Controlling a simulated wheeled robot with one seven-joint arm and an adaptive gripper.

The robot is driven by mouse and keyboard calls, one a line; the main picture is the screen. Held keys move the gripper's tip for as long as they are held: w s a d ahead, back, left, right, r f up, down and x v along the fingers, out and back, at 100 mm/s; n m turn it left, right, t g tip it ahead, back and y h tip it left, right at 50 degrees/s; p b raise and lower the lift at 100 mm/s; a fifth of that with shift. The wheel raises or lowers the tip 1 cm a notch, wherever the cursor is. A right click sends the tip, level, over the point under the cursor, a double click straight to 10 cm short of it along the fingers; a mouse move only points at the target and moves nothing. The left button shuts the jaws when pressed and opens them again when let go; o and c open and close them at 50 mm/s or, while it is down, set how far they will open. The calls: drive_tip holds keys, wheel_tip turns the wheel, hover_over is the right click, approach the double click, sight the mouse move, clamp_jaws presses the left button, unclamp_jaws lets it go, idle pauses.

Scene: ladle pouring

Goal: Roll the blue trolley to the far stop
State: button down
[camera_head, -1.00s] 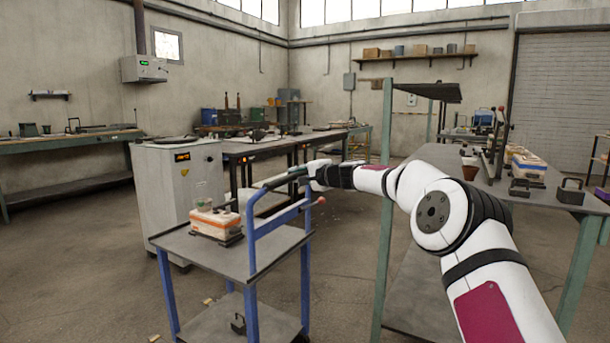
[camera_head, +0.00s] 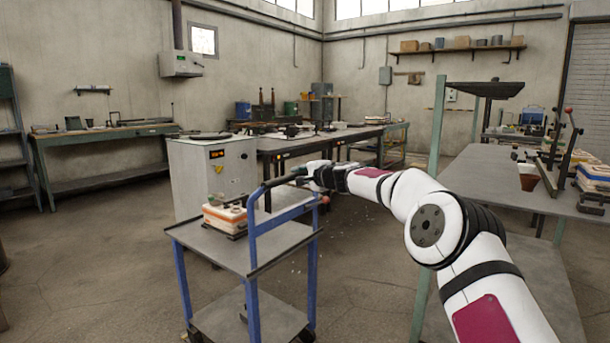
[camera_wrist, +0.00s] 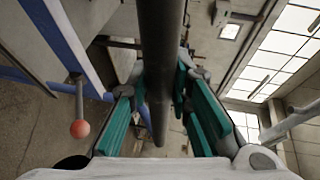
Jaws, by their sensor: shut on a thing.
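The blue trolley (camera_head: 272,243) stands in front of me, with blue posts, a grey top shelf and a lower shelf. A dark push bar (camera_head: 276,182) runs along the top of its handle frame. My gripper (camera_head: 306,175) is at the right end of this bar. In the wrist view, the dark bar (camera_wrist: 160,50) passes between the teal pads of my gripper (camera_wrist: 158,108), which is shut on it. A red ball knob (camera_wrist: 80,129) on a thin rod shows beside the blue frame. An orange and white box (camera_head: 226,217) sits on the top shelf. I cannot make out the far stop.
A white cabinet (camera_head: 204,176) stands just behind the trolley. A long dark workbench (camera_head: 285,143) lies beyond it. A green post (camera_head: 436,130) and a grey bench (camera_head: 480,180) stand close on the right. Open floor (camera_head: 95,255) lies to the left.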

drive_tip(key=c, duration=1.4)
unclamp_jaws()
drive_tip(key=shift+c, duration=0.2)
drive_tip(key=shift+s+d, duration=0.4)
drive_tip(key=shift+d, duration=0.25)
drive_tip(key=v, duration=1)
drive_tip(key=shift+s+a+r, duration=0.15)
drive_tip(key=shift+s+r, duration=0.05)
drive_tip(key=shift+s, duration=0.25)
